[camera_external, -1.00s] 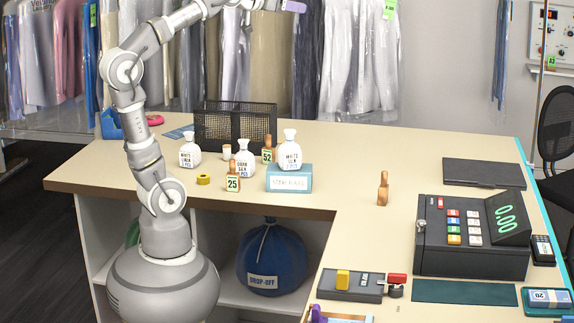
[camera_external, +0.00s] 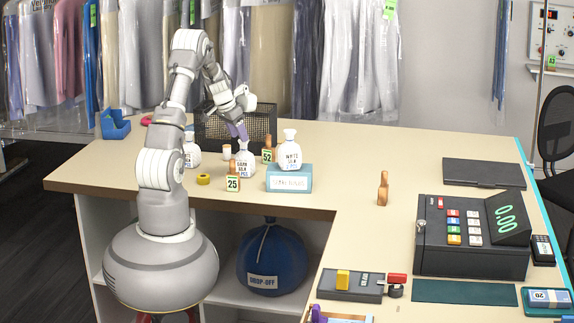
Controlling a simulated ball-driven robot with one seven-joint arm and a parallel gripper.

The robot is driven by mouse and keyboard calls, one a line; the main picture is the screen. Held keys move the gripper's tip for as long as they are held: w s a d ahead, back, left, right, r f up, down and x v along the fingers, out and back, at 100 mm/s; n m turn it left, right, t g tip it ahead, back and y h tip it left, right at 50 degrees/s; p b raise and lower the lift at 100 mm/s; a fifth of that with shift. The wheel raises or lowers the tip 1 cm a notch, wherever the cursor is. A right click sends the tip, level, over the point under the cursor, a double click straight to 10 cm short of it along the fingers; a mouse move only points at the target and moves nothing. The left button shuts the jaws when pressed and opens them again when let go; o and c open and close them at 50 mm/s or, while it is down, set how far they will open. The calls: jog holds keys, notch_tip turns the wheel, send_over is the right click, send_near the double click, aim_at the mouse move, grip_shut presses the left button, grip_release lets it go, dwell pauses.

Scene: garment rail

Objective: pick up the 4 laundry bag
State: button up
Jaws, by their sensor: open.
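Three small white laundry bags with dark print stand on the counter. The left one (camera_external: 192,152) is partly behind my arm. My gripper (camera_external: 239,133), with purple fingers, points down at the neck of the middle bag. It is open; whether the fingers are around the neck or just above it is unclear.
Wooden pieces tagged 25 (camera_external: 233,184) and 52 (camera_external: 267,156) stand close to the middle bag. A black mesh basket (camera_external: 262,122) is behind. A yellow tape roll (camera_external: 203,179) lies in front.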

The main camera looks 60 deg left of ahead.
aim_at(244, 158)
jog(key=x, duration=0.2)
jog(key=b+x, duration=0.1)
jog(key=x, duration=0.2)
jog(key=shift+w+d+r, duration=0.15)
jog(key=shift+w, duration=0.1)
jog(key=shift+s+r, duration=0.1)
jog(key=shift+c, duration=1.1)
grip_shut()
